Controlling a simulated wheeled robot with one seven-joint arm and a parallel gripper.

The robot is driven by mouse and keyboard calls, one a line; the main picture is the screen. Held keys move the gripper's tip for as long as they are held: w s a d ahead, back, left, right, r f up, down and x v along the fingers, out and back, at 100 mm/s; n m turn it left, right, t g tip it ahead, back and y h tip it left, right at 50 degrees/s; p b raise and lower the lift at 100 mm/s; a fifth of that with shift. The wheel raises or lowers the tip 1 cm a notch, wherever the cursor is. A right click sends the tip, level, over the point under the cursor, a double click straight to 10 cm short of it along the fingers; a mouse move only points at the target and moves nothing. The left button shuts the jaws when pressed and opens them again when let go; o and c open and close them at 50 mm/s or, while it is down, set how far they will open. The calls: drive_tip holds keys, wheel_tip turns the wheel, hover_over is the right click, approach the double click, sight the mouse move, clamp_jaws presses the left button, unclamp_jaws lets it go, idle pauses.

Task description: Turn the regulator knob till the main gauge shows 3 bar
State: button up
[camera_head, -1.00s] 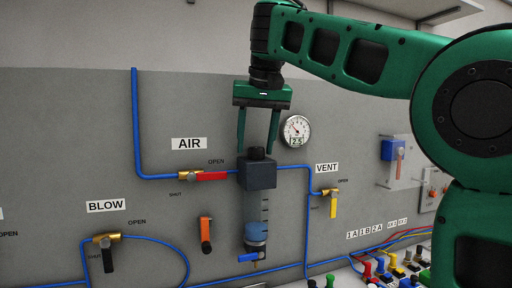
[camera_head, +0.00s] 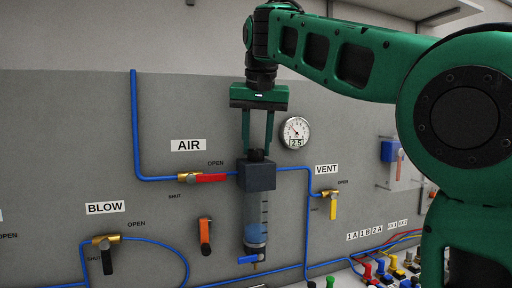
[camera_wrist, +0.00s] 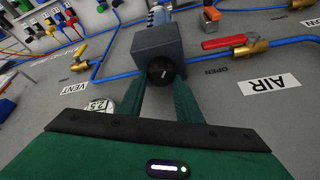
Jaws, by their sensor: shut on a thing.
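The black regulator knob (camera_head: 256,154) sits on top of the dark grey regulator block (camera_head: 257,176), above a clear bowl with blue in it. My gripper (camera_head: 257,150) points down from above, with its two green fingers shut on the knob, one on each side. In the wrist view the knob (camera_wrist: 161,71) lies between the fingertips (camera_wrist: 162,82), and a small white mark shows on its top. The round main gauge (camera_head: 295,132) is on the panel to the right of the fingers, and its display reads 2.5. In the wrist view the gauge (camera_wrist: 99,105) is partly covered by my gripper.
The red AIR valve handle (camera_head: 209,178) lies along the blue pipe to the left of the block. The yellow VENT valve handle (camera_head: 333,210) hangs to the right. An orange handle (camera_head: 205,231) and the black BLOW handle (camera_head: 107,262) are lower left.

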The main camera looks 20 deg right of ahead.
drive_tip(key=shift+a+m, duration=0.4)
drive_tip(key=shift+a, duration=0.1)
drive_tip(key=o, duration=1)
drive_tip(key=shift+a, duration=0.1)
drive_tip(key=shift+o, duration=0.2)
drive_tip(key=shift+d, duration=0.2)
drive_tip(key=shift+s+r, duration=0.1)
drive_tip(key=shift+r, duration=0.4)
drive_tip(key=v, duration=0.9)
drive_tip(key=shift+a+r, duration=0.3)
drive_tip(key=shift+r, duration=0.05)
